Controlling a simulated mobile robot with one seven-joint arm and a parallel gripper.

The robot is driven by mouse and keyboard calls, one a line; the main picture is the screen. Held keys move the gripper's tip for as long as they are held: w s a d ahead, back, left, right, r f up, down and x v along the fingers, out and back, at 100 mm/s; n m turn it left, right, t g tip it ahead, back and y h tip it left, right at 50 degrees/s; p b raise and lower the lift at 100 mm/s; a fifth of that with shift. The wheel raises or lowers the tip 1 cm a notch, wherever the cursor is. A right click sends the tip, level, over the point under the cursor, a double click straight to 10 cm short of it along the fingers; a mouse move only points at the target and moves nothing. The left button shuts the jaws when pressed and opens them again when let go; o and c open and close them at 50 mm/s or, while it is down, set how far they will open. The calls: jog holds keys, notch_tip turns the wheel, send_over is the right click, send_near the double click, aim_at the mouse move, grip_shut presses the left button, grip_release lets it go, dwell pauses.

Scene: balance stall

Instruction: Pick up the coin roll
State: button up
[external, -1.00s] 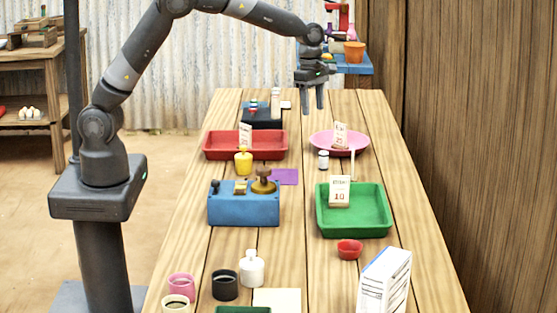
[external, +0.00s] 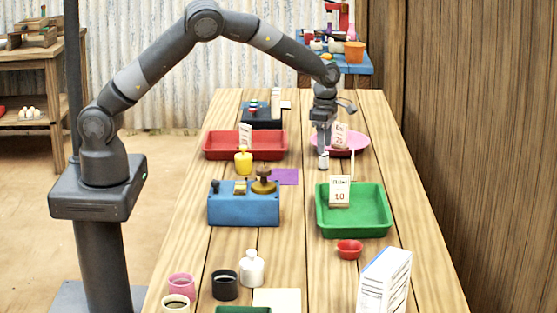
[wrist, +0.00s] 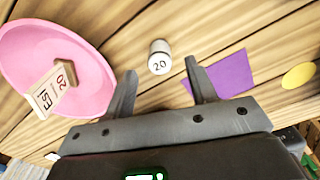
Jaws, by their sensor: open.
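The coin roll (wrist: 159,57) is a small white upright cylinder marked 20. In the wrist view it stands on the wooden table between and just beyond my open fingertips. My gripper (wrist: 160,80) is open, with nothing held. In the external view my gripper (external: 323,146) points down right over the coin roll (external: 323,160), whose upper part is partly hidden by the fingers. I cannot tell whether the fingers reach down past its top.
A pink dish (wrist: 96,50) with a price card lies close to the coin roll. A purple card (wrist: 222,74) lies on its other side. A green tray (external: 380,226), a blue weight block (external: 243,212) and a yellow weight (external: 243,162) are nearby.

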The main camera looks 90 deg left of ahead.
aim_at(323, 159)
notch_tip(323, 159, down, 4)
jog(key=shift+a, duration=0.1)
jog(key=shift+c, duration=0.2)
grip_shut()
dwell(0.3)
